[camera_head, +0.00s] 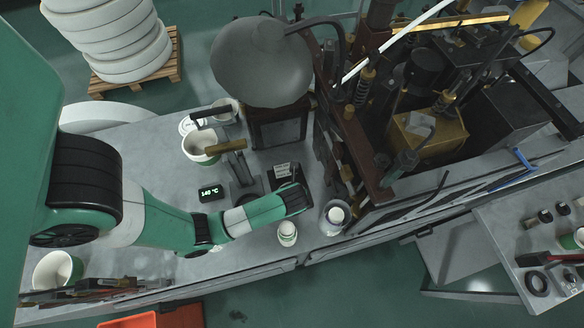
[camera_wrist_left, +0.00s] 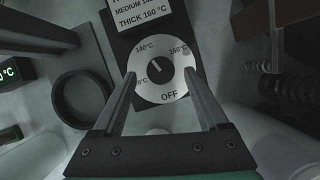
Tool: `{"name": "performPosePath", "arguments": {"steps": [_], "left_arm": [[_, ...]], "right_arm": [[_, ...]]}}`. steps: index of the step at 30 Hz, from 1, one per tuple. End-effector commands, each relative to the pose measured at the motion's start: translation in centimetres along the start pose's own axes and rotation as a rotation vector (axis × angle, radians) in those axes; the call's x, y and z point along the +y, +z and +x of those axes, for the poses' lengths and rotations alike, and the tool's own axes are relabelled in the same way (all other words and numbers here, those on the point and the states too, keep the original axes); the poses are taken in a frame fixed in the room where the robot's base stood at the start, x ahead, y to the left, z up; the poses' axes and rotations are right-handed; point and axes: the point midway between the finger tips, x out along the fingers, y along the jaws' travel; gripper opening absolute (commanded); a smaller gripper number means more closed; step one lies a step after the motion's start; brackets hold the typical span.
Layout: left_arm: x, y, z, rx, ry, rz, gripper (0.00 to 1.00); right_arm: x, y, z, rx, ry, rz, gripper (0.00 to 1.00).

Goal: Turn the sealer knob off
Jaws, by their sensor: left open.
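The sealer knob (camera_wrist_left: 161,79) is a round silver dial on a dark panel, seen in the left wrist view. Its printed marks read 140°C at upper left, 160°C at upper right and OFF at the bottom; another mark at left is partly hidden. My left gripper (camera_wrist_left: 160,76) is open, with one finger on each side of the dial and nothing held. In the head view my left gripper (camera_head: 297,192) is over the sealer panel (camera_head: 284,171) and hides the knob. My right gripper is out of view.
A display (camera_head: 211,193) reads 140 °C. A paper cup (camera_head: 288,233) and a round container (camera_head: 335,217) stand close to my gripper. A large white cup (camera_head: 201,147) is behind my arm. The brown-framed machine (camera_head: 362,160) rises on the right.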

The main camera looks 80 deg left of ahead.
Motion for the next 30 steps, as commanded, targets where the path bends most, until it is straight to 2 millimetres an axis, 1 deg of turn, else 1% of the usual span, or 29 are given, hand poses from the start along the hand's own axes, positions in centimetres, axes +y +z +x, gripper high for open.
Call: {"name": "performPosePath", "arguments": {"steps": [1,4,13,17,18,20,21,23,24,26,30], "left_arm": [[0.0,0.0,0.9,0.000,0.002,-0.001,0.77],[0.0,0.0,1.8,0.000,0.000,0.000,0.77],[-0.1,0.0,2.0,0.000,-0.002,0.000,0.77],[-0.1,0.0,2.0,0.000,-0.002,0.000,0.53],[-0.1,0.0,2.0,0.000,-0.002,0.000,0.46],[-0.1,0.0,2.0,0.000,-0.002,0.000,0.35],[-0.1,0.0,2.0,0.000,-0.002,0.000,0.28],[-0.1,0.0,2.0,-0.001,-0.002,0.000,0.17],[-0.1,0.0,2.0,-0.001,-0.002,0.000,0.10],[-0.1,0.0,2.0,-0.001,-0.002,0.000,0.00],[0.0,0.1,2.0,-0.001,-0.001,-0.001,0.00]], "right_arm": [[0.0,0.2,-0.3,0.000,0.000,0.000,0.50],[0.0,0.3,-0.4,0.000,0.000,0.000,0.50],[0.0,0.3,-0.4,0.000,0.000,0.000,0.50],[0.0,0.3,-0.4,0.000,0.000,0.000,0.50],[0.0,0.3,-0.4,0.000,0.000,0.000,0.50],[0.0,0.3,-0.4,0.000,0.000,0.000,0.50],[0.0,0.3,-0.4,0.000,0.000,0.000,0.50],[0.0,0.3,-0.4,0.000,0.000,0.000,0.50],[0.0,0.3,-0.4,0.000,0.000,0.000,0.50],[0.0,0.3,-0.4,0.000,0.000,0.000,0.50],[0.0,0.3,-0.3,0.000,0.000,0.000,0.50]]}}
